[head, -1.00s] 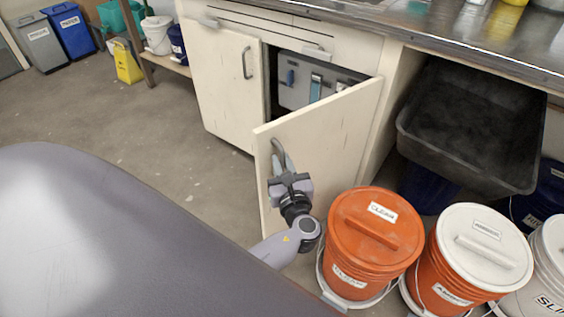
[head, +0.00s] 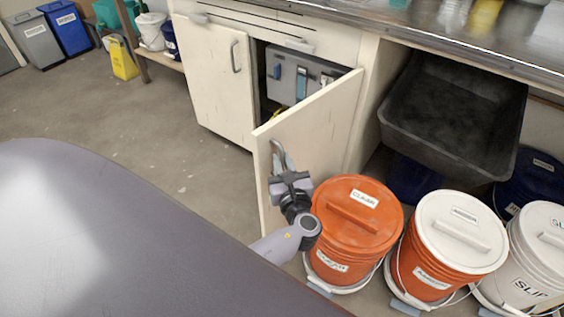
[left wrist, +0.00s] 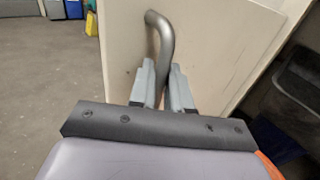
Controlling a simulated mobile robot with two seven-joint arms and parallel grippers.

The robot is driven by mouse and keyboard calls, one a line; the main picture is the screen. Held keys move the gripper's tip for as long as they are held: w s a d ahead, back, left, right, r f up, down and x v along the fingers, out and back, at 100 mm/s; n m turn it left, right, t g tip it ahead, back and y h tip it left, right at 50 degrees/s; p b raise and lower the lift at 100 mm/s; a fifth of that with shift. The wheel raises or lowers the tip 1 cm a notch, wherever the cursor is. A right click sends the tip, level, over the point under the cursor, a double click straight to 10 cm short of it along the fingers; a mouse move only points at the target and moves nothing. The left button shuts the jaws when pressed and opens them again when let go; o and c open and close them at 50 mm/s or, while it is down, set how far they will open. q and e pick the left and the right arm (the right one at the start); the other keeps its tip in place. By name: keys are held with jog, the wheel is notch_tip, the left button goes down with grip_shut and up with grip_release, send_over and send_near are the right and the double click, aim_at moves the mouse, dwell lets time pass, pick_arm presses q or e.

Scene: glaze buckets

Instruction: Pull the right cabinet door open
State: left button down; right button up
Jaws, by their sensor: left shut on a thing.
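The right cabinet door (head: 318,136) stands swung well out from the cabinet front, with the interior partly visible behind it. My left gripper (head: 283,166) is shut on the door's curved metal handle (head: 277,152), near the door's free edge. In the left wrist view the handle (left wrist: 160,40) runs down between the two fingers (left wrist: 161,90), in front of the pale door panel (left wrist: 205,45). The left cabinet door (head: 214,80) is closed. My right gripper is not in view.
An orange bucket with an orange lid (head: 352,245) stands just right of my left gripper, close to the open door. A white-lidded orange bucket (head: 440,275) and a white bucket (head: 540,265) stand further right. A black tub (head: 455,120) sits under the counter. Floor left of the door is clear.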

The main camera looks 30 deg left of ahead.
pick_arm(q)
jog(key=shift+w+d+r, duration=0.15)
jog(key=shift+w+r, duration=0.05)
jog(key=shift+w, duration=0.1)
jog(key=c, duration=1.3)
grip_release()
jog(key=shift+o, duration=0.2)
jog(key=shift+f, duration=0.1)
jog(key=shift+s+f, duration=0.1)
jog(key=shift+s, duration=0.1)
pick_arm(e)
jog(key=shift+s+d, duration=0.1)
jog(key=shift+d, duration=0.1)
